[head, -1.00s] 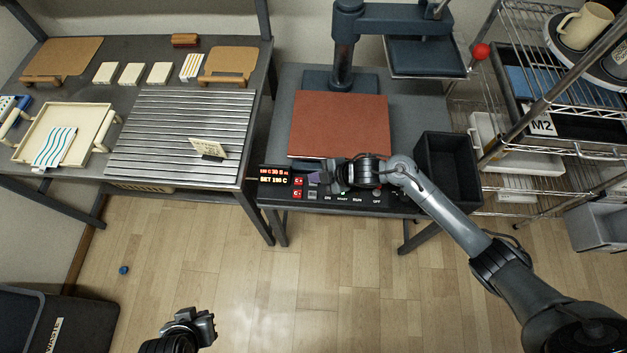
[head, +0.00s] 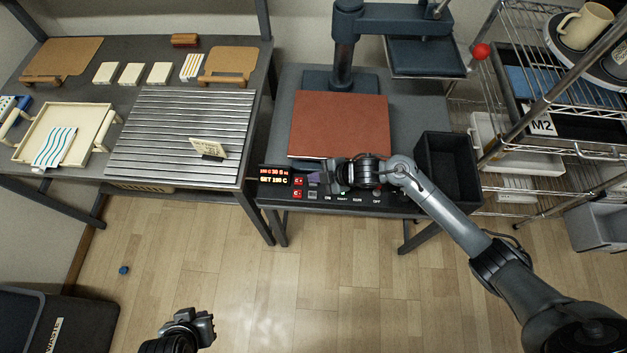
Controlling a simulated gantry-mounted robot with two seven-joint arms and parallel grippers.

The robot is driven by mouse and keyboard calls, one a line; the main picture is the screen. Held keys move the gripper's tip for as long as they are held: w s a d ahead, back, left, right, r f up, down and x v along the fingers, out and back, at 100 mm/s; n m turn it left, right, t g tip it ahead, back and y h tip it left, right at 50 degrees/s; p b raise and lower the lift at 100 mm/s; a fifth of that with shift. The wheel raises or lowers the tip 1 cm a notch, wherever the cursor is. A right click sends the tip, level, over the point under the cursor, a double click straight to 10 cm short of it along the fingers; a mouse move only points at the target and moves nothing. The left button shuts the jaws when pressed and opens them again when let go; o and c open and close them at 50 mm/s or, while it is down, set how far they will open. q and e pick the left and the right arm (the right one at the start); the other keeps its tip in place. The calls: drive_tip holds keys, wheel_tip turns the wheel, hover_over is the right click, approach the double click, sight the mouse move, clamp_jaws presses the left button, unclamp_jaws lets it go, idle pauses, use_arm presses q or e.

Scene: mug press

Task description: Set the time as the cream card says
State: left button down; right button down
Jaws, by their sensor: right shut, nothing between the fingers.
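The cream card (head: 209,147) stands on the slatted metal surface of the left table; its writing is too small to read. The press's control panel (head: 330,192) runs along the front of the right table. Its display (head: 274,176) shows a top line that seems to include "30 S" and a lower line "SET 180 C". Red buttons (head: 298,181) sit just right of the display. My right gripper (head: 320,178) is shut and empty over the panel, right of the red buttons; I cannot tell whether it touches a button. My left gripper (head: 207,328) is low over the floor, its fingers unclear.
The press with its red-brown pad (head: 339,125) stands behind the panel, and a black bin (head: 447,170) is right of it. A wire shelf (head: 545,100) fills the right side. A cream tray (head: 62,133) lies on the left table.

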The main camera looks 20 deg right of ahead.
drive_tip(key=shift+f, duration=0.15)
drive_tip(key=shift+f, duration=0.3)
drive_tip(key=shift+f+b, duration=0.2)
drive_tip(key=shift+b, duration=0.2)
idle(0.5)
drive_tip(key=shift+f, duration=0.25)
idle(0.6)
drive_tip(key=shift+r+p, duration=0.65)
drive_tip(key=shift+r, duration=0.25)
drive_tip(key=shift+r, duration=0.1)
